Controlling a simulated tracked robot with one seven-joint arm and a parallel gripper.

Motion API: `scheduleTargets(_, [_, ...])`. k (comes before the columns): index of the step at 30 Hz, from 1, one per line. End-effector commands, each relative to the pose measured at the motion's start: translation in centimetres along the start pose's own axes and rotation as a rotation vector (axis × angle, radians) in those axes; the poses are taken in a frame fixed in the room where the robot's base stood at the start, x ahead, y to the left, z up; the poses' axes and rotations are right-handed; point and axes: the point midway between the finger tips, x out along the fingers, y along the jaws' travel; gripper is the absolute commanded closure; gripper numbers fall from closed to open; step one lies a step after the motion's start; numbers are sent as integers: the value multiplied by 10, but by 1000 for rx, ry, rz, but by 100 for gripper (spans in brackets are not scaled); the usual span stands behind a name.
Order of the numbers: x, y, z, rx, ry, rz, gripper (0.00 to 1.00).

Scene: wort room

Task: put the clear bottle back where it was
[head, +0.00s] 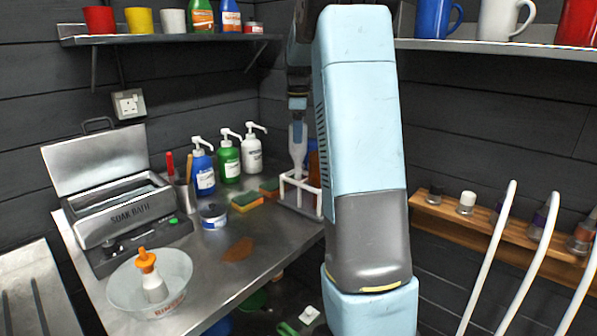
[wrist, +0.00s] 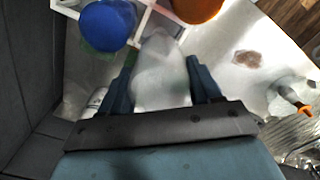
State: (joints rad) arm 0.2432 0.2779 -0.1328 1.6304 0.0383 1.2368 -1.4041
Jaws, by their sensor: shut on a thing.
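The clear bottle (wrist: 158,78) is between the two fingers of my gripper (wrist: 161,68) in the wrist view, and the fingers are shut on it. In the head view the clear bottle (head: 298,150) hangs roughly upright below my gripper (head: 297,112). Its lower end is at the white rack (head: 289,181), over or just inside one compartment; I cannot tell which. In the wrist view the white rack (wrist: 147,17) holds a blue bottle (wrist: 106,27) and an orange-brown bottle (wrist: 197,6) beside the clear one. My arm hides part of the rack in the head view.
Sponges (head: 246,201) and several pump bottles (head: 228,158) stand left of the rack. A brown puddle (head: 237,251) lies on the steel bench. A soak bath (head: 125,205) and a clear bowl (head: 181,270) with an orange-topped bottle are further left.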

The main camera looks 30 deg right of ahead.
Motion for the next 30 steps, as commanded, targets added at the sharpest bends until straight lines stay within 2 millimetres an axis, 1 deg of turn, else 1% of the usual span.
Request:
scheduleTargets(1, [10,0,-1,-1,0,-2,71])
scheduleTargets(3, [20,-1,-1,-2,0,-3,71])
scheduleTargets(6, [30,0,-2,-2,0,-1,71])
scheduleTargets(11, [39,0,-2,-2,0,0,71])
scheduleTargets(14, [49,0,-2,-2,0,-1,71])
scheduleTargets(18, [67,0,-2,-3,-1,-1,71])
scheduleTargets(21, [72,0,-2,-3,0,1,71])
scheduleTargets(29, [73,0,-2,-3,0,1,71])
scheduleTargets(30, [74,0,-2,-3,0,0,36])
